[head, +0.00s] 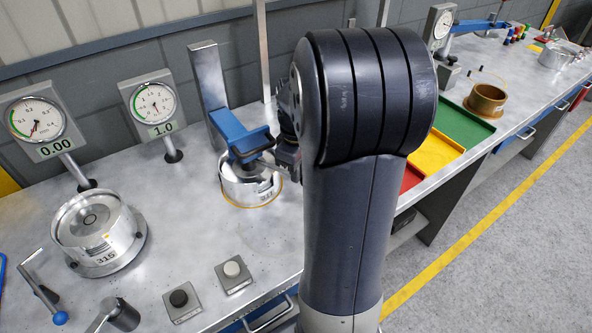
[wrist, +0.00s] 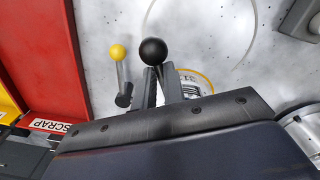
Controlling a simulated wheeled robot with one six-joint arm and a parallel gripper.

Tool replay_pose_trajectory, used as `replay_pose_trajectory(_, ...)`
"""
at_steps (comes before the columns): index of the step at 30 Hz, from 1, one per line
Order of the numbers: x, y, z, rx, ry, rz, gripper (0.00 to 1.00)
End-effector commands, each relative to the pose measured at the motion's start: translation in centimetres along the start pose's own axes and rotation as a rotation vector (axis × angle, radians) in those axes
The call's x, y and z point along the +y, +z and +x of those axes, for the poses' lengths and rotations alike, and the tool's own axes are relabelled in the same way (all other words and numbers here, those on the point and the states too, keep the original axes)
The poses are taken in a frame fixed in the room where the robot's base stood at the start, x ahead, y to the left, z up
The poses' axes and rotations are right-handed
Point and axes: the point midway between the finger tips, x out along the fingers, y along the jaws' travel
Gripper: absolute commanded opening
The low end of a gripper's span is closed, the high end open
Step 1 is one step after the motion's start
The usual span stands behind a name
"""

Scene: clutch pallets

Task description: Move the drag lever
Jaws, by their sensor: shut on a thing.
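A lever with a round black knob (wrist: 153,51) shows in the wrist view, right at my fingertips. My gripper (wrist: 157,72) is shut on it, with the dark fingers just below the knob. No label naming it the drag lever can be read. A second lever with a yellow knob (wrist: 118,52) stands just to the left, apart from the fingers. In the head view my arm hides the gripped lever and most of my gripper.
In the head view a metal drum (head: 250,184) sits under a blue arm (head: 238,133). Another drum (head: 96,228), two dials and a blue-knobbed lever (head: 58,316) are at left. Coloured trays (head: 462,122) are right of my arm; a red scrap bin (wrist: 45,60) shows in the wrist view.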

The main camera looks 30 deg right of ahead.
Motion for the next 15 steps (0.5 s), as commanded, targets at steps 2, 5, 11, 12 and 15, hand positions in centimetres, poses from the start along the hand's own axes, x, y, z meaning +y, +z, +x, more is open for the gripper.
replay_pose_trajectory(2,0.06,0.02,0.02,0.000,0.002,0.001,0.00)
replay_pose_trajectory(5,0.05,0.01,0.02,0.000,0.002,0.001,0.00)
replay_pose_trajectory(11,0.02,0.00,0.01,0.000,0.001,0.002,0.23)
replay_pose_trajectory(12,0.02,0.00,0.01,0.000,0.001,0.002,0.26)
replay_pose_trajectory(15,0.00,-0.01,0.01,0.000,0.001,0.002,0.32)
